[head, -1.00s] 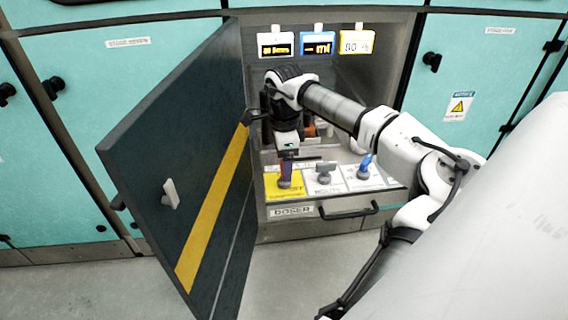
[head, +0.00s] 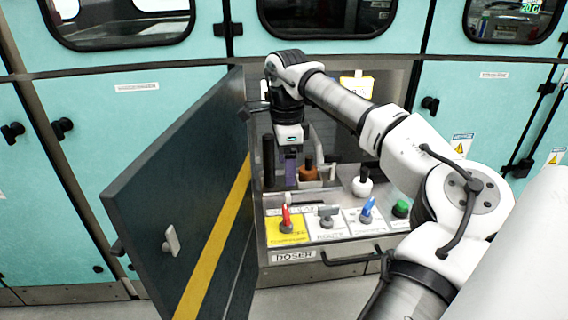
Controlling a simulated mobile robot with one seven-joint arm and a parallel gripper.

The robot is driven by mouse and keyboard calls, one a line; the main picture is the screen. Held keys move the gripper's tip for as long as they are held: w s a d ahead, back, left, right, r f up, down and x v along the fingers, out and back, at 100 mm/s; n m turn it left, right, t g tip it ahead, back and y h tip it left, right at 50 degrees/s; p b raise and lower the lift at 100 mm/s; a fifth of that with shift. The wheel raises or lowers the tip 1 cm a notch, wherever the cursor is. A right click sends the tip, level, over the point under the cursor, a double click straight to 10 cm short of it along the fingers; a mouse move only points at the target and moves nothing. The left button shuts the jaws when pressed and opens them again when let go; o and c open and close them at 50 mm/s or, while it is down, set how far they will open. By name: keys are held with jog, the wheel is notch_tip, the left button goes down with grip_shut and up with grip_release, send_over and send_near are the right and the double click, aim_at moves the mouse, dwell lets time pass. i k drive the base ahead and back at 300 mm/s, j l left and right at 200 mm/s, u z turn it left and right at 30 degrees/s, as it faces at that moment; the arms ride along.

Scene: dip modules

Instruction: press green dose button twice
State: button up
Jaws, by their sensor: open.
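The green button (head: 401,208) sits at the right end of the doser's sloped front panel, close to my arm. My gripper (head: 290,172) points down inside the cabinet, behind the panel's left half. It is well to the left of the green button and apart from it. The fingers are open, though small in this view, and I see nothing between them. To the left of the green button on the panel are a blue switch (head: 367,210), a grey switch (head: 325,217) and a red switch (head: 286,219) on a yellow plate.
An open dark door (head: 190,190) with a yellow stripe stands left of the doser. A brown-orange bottle (head: 309,171) and a white flask (head: 362,185) stand inside near my gripper. A black drawer handle (head: 350,259) juts out below the panel.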

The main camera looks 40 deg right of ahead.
aim_at(402, 206)
jog(key=k, duration=1)
